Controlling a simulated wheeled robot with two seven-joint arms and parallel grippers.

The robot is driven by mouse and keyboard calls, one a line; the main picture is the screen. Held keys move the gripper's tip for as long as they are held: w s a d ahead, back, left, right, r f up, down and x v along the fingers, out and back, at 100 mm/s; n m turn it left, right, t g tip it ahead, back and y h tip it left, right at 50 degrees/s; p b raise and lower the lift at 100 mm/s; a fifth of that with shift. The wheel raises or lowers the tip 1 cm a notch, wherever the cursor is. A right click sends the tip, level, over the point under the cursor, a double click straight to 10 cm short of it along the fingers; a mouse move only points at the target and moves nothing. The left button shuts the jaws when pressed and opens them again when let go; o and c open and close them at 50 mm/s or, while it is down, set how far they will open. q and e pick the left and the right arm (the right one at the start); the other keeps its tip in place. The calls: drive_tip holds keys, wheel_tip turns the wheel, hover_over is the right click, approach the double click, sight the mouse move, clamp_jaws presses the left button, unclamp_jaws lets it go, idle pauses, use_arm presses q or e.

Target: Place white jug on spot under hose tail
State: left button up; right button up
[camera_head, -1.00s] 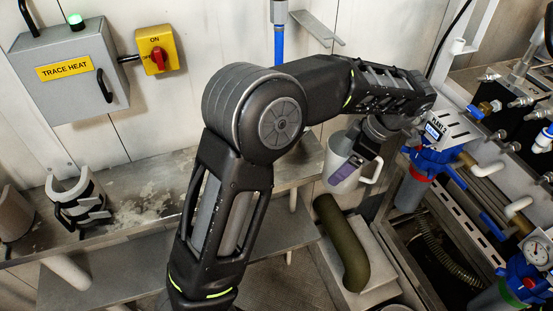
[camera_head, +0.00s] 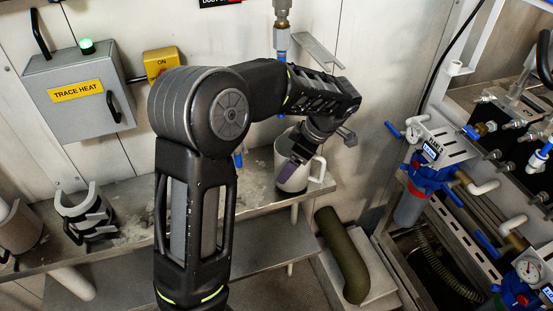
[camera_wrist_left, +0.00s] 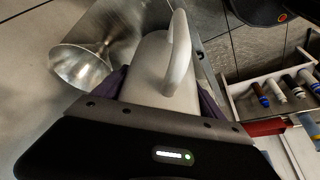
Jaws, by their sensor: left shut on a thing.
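The white jug (camera_head: 291,179) is upright or nearly so at the right end of the grey shelf (camera_head: 262,232). I cannot tell whether its base touches the shelf. My left gripper (camera_head: 298,160), with purple finger pads, is shut on the jug. In the left wrist view the jug (camera_wrist_left: 152,70) sits between the fingers (camera_wrist_left: 165,100), its handle uppermost. My right gripper is out of view.
A trace heat box (camera_head: 82,88) and a yellow switch (camera_head: 162,62) are on the wall. A clamp-like holder (camera_head: 86,212) stands at the shelf's left. Blue-topped filters (camera_head: 425,180) stand at right. A metal funnel (camera_wrist_left: 85,62) shows in the wrist view.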

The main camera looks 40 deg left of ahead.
use_arm(q)
drive_tip(key=a, duration=0.1)
drive_tip(key=a+p, duration=0.1)
drive_tip(key=a, duration=0.1)
drive_tip(key=s+a+p, duration=0.1)
drive_tip(key=shift+a+f, duration=0.25)
drive_tip(key=shift+a, duration=0.05)
drive_tip(key=shift+f, duration=0.35)
drive_tip(key=shift+w+d+f, duration=0.1)
drive_tip(key=shift+f, duration=0.15)
drive_tip(key=o, duration=1)
drive_tip(key=shift+f+b, duration=0.1)
drive_tip(key=shift+b, duration=0.2)
drive_tip(key=shift+o, duration=0.9)
